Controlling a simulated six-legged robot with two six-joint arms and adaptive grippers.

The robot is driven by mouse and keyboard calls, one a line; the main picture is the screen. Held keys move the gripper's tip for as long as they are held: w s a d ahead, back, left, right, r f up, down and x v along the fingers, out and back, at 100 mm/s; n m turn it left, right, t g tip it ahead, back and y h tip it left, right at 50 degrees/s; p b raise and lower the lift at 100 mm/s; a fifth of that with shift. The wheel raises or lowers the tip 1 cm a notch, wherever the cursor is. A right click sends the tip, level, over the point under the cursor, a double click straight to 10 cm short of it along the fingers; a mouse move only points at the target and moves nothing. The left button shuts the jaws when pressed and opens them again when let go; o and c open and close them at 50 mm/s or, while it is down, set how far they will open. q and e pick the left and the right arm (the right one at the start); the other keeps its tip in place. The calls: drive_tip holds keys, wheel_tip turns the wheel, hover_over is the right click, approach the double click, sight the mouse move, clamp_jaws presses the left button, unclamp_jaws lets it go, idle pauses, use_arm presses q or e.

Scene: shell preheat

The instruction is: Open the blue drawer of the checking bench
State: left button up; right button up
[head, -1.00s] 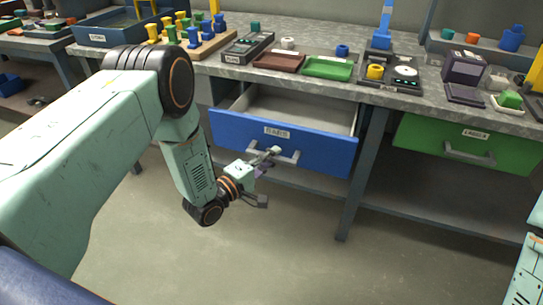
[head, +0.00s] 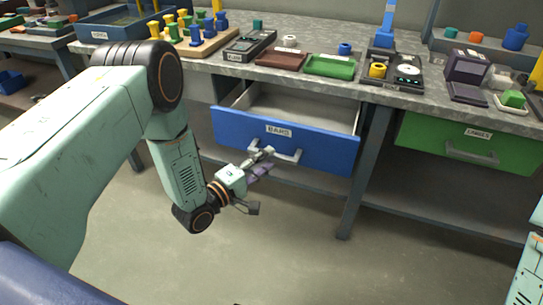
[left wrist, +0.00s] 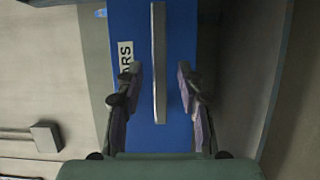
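The blue drawer (head: 330,150), labelled BARS, stands pulled out under the checking bench (head: 290,65), with its inside showing. Its grey handle (head: 289,157) is on the front panel. My left gripper (head: 264,162) is in front of the left part of the handle. In the left wrist view, the handle (left wrist: 159,60) lies between the two fingers of my left gripper (left wrist: 160,80), with a gap on each side, and the blue front (left wrist: 178,25) is behind it. The fingers are open. My right gripper is out of view.
A closed green drawer (head: 500,157) labelled GAUGES or similar is to the right, beyond a bench leg (head: 362,170). The floor (head: 270,265) in front is clear.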

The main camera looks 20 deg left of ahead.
use_arm(q)
drive_tip(key=v, duration=0.9)
drive_tip(key=s+f+m+g+y, duration=0.5)
drive_tip(key=s+f+m+g, duration=0.35)
drive_tip(key=s+f, duration=0.45)
drive_tip(key=s+m+g+y+p, duration=0.1)
drive_tip(key=s+g, duration=0.3)
drive_tip(key=s, duration=0.4)
drive_tip(key=s+d+r+m+g+y+p, duration=0.1)
drive_tip(key=s+m+g, duration=0.2)
drive_tip(key=s, duration=0.6)
drive_tip(key=shift+d+r+g, duration=0.3)
drive_tip(key=shift+r+g, duration=0.05)
drive_tip(key=shift+g, duration=0.1)
